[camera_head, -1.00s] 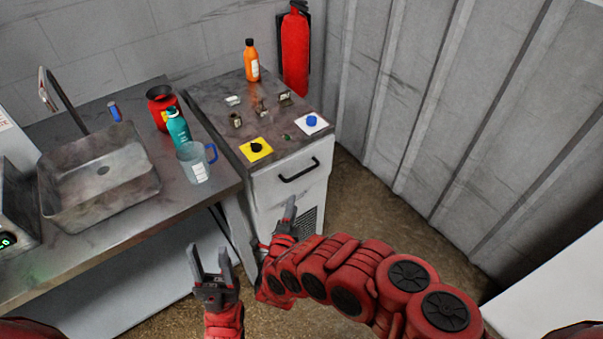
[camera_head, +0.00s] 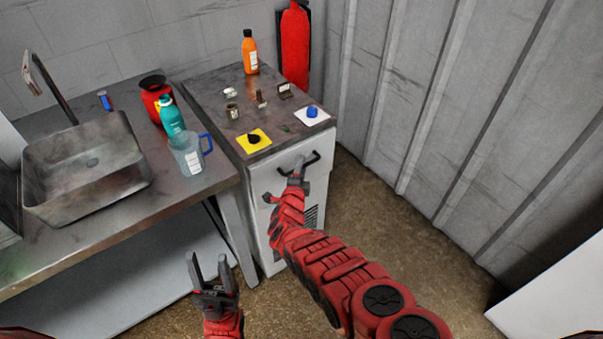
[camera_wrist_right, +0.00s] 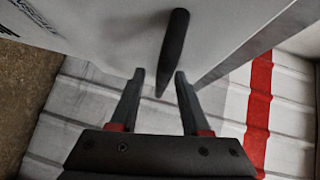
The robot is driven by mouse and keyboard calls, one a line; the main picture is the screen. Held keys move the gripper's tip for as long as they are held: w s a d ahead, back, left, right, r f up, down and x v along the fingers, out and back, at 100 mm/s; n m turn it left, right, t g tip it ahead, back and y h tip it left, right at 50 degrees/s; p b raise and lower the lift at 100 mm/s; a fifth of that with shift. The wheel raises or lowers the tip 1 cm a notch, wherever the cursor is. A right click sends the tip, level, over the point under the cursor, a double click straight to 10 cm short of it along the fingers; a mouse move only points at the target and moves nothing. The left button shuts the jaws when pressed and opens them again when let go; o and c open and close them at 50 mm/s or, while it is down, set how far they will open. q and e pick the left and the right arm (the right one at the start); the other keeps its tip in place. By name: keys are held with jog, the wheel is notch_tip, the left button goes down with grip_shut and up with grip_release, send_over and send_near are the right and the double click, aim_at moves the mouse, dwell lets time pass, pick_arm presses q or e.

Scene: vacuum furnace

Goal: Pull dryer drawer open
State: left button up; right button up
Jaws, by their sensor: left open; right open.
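The dryer is a white cabinet (camera_head: 262,180) with a dark top, right of the sink bench. Its drawer front carries a black bar handle (camera_head: 315,158), and the drawer looks closed. My right gripper (camera_head: 299,167) is open at the handle and hides the handle's middle in the head view. In the right wrist view the handle (camera_wrist_right: 176,40) points down into the gap between the open fingers (camera_wrist_right: 160,76). I cannot tell whether they touch it. My left gripper (camera_head: 207,258) is open and empty, low in front of the bench.
The dryer top holds an orange bottle (camera_head: 250,52), a yellow mat (camera_head: 254,141), a white mat (camera_head: 308,116) and small items. A blue-handled jug (camera_head: 187,155) and sink (camera_head: 85,168) are on the bench. A corrugated wall (camera_head: 410,100) stands right. Floor (camera_head: 370,220) before the dryer is clear.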

jog(key=shift+w, duration=0.15)
grip_shut()
dwell(1.4)
